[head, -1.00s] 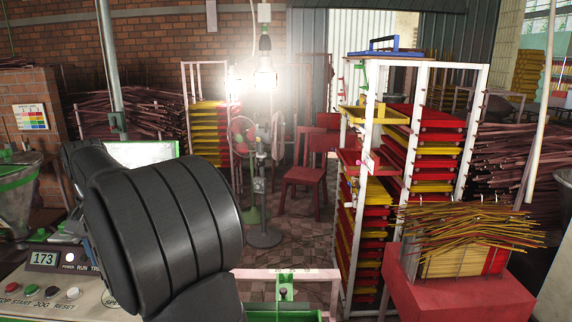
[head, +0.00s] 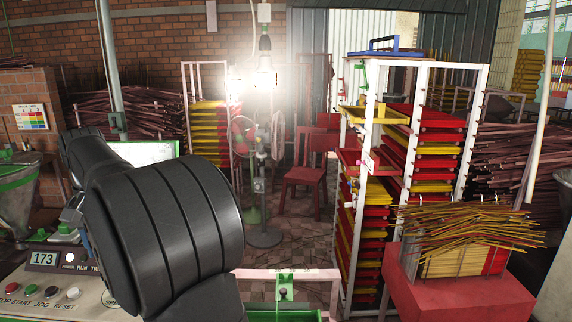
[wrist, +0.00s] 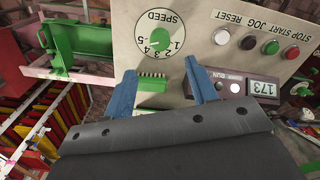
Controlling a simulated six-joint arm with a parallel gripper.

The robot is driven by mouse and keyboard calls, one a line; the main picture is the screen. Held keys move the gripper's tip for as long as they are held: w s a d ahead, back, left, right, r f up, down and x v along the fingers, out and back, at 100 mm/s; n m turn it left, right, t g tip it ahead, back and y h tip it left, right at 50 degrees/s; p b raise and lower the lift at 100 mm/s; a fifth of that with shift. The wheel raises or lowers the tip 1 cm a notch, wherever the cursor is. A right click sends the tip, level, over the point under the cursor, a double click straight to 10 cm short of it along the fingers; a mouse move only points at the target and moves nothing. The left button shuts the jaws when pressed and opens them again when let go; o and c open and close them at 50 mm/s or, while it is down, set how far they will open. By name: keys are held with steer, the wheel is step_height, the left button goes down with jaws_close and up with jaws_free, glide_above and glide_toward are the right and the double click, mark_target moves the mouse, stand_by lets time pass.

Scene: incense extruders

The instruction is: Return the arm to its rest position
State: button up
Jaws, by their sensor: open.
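My gripper (wrist: 165,85) shows in the wrist view as two blue fingers spread apart, open with nothing held between them. Behind the gap is a control panel (wrist: 225,12) with a speed dial (wrist: 157,38), several buttons and a display (wrist: 264,89) reading 173. A small green part (wrist: 152,84) shows between the fingers; whether they are close to it I cannot tell. In the head view my dark arm fills the lower left and the gripper is not visible.
The control panel (head: 50,287) is at lower left, beside my arm. A green-and-pink frame (head: 285,277) stands at bottom centre. A white rack (head: 365,200) of red and yellow trays and a red stand (head: 455,295) with incense sticks are at right. The tiled floor is open in the middle.

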step_height(320, 180, down, 10)
steer(key=shift+f, duration=0.1)
steer(key=n, duration=0.3)
steer(key=shift+r, duration=0.2)
steer(key=n, duration=1.3)
stand_by(0.3)
